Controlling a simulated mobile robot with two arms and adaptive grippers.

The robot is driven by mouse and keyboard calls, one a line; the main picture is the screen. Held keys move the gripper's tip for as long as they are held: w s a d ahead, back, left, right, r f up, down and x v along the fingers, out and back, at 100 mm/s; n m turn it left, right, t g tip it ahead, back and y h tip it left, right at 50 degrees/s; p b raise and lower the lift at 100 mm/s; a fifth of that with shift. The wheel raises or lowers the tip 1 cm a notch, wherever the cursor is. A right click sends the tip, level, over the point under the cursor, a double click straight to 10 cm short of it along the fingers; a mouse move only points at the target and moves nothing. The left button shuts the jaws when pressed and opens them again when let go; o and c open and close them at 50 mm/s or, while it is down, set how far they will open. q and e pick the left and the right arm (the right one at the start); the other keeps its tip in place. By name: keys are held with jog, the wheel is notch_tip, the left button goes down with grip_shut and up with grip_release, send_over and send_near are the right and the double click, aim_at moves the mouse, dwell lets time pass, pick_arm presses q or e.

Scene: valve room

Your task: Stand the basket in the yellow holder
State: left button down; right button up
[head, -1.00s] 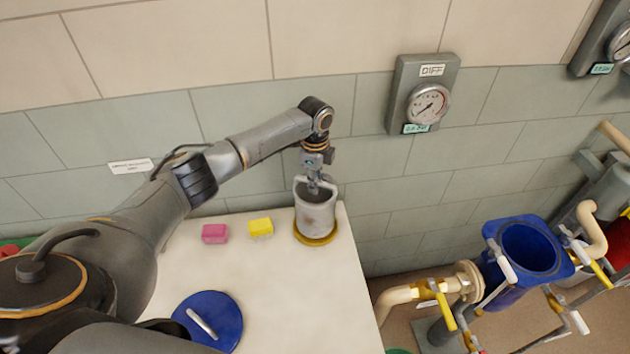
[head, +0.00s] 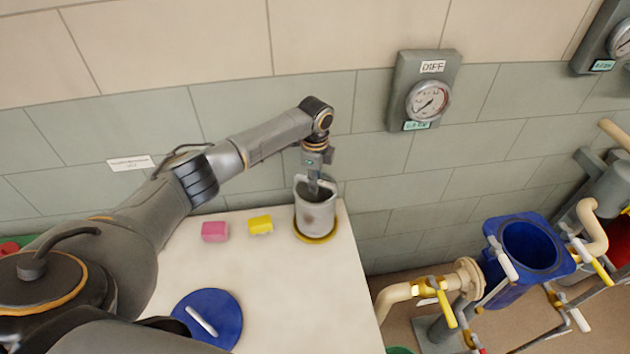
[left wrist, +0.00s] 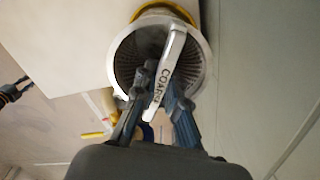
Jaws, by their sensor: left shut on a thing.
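The basket (head: 316,212) is a grey cylinder with a white bail handle. It is upright at the back right of the white table, in or right above the yellow holder (head: 318,239), whose ring shows around its foot. I cannot tell if it rests on the bottom. My left gripper (head: 315,186) points down and is shut on the basket's handle. In the left wrist view the fingers (left wrist: 160,95) are at the handle (left wrist: 168,68), marked COARSE, which crosses the round mesh opening. The yellow rim (left wrist: 165,10) shows beyond the basket.
A pink block (head: 215,232) and a yellow block (head: 260,225) lie left of the holder. A blue lid (head: 222,312) with a white handle lies in front on the table. Right of the table are pipes, valves and an open blue housing (head: 530,248). A DIFF gauge (head: 427,101) hangs on the wall.

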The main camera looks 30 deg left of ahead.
pick_arm(q)
jog(key=shift+f, duration=0.3)
dwell(0.4)
dwell(0.3)
jog(key=c, duration=0.9)
grip_release()
jog(key=shift+f, duration=0.1)
notch_tip(320, 180, up, 7)
jog(key=p, duration=0.6)
jog(key=shift+p, duration=0.35)
jog(key=shift+r, duration=0.2)
notch_tip(320, 180, up, 12)
jog(key=shift+f, duration=0.1)
